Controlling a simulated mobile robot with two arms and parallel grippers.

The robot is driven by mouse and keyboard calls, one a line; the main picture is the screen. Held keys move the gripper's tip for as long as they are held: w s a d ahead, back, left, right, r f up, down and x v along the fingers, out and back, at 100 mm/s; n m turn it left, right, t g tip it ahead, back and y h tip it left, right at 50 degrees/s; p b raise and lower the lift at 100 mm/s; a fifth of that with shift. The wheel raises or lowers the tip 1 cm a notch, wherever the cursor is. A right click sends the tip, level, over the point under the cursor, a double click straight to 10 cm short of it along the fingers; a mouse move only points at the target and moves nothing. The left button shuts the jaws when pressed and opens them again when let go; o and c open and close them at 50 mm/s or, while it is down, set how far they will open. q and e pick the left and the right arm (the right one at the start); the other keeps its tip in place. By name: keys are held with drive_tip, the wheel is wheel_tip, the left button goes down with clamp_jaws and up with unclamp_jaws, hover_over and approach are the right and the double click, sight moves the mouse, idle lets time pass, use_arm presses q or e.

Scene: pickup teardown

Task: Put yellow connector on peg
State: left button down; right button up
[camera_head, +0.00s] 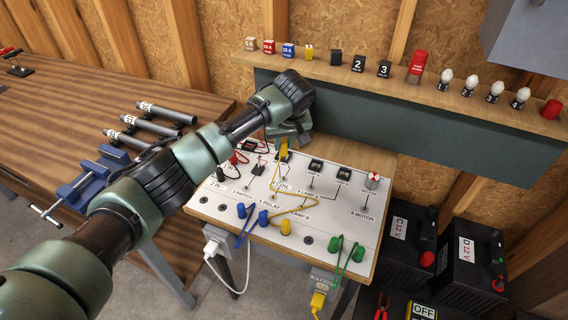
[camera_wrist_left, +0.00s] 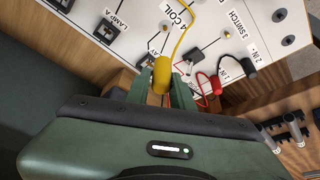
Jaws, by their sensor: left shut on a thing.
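A yellow connector (camera_head: 284,150) is in the jaws of my left gripper (camera_head: 287,142), over the back part of the white labelled board (camera_head: 335,233). In the left wrist view the connector (camera_wrist_left: 161,72) sits between the green fingers, with its yellow cable running up across the board. A second yellow connector (camera_head: 285,227) stands near the board's front edge. Which peg the task means, I cannot tell. My right gripper is out of view.
Blue connectors (camera_head: 263,217) and green connectors (camera_head: 358,252) with cables stand along the board's front. Red and black leads (camera_wrist_left: 212,85) lie near the gripper. A shelf (camera_head: 400,87) holds small parts behind. A blue vise (camera_head: 88,180) is on the left bench; batteries (camera_head: 472,262) stand right.

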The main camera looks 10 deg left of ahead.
sight(284, 141)
use_arm(q)
wheel_tip(284, 141, up, 8)
drive_tip(key=shift+d+r+b, duration=0.1)
drive_tip(key=shift+b, duration=0.6)
drive_tip(key=shift+r+p, duration=0.35)
drive_tip(key=shift+r, duration=0.05)
drive_tip(key=shift+f, duration=0.1)
drive_tip(key=shift+f, duration=0.1)
